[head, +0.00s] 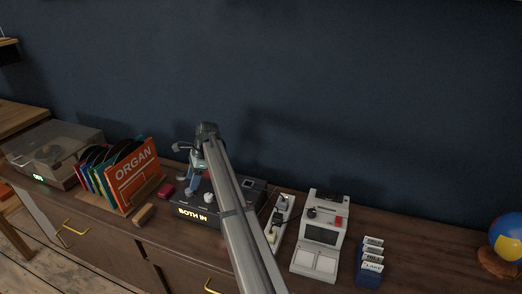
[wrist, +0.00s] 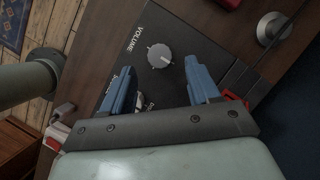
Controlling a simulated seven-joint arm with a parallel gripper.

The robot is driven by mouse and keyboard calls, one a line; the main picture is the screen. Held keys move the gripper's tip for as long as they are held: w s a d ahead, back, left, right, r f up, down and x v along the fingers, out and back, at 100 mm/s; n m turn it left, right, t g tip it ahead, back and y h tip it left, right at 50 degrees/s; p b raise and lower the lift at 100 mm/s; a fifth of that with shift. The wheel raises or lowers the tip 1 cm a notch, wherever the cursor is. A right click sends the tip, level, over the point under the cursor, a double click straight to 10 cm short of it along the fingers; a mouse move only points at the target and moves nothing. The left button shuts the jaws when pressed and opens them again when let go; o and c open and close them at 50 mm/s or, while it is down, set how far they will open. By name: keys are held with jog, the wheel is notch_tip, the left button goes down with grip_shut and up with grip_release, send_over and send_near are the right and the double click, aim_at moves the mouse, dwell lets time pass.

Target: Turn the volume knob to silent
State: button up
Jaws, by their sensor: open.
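The volume knob (wrist: 159,55) is a round grey knob with a pale pointer mark, on a black panel beside the printed word VOLUME. In the wrist view the mark points to the lower right. My gripper (wrist: 161,75) is open, its two blue fingers apart with nothing between their tips. The knob lies just ahead of the gap, and I see no contact. In the head view my gripper (head: 191,188) is over the left part of the black device (head: 232,206), which shows a lit BOTH IN sign. A pale control behind the left finger is partly hidden.
An ORGAN record rack (head: 132,172) and a record player (head: 50,150) stand to the left. A red block (head: 166,190) lies near the device. A power strip (head: 280,220), a grey-white machine (head: 320,235) and blue cartridges (head: 370,262) stand to the right. The dark wall is behind.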

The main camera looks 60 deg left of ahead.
jog(key=v, duration=1)
jog(key=w+d+y, duration=0.1)
jog(key=w+d, duration=0.2)
jog(key=w, duration=0.7)
jog(key=w+d+m+y, duration=0.1)
jog(key=w+d, duration=0.2)
jog(key=w, duration=0.8)
jog(key=shift+d+r+t, duration=0.3)
jog(key=shift+r, duration=0.05)
jog(key=shift+w, duration=0.2)
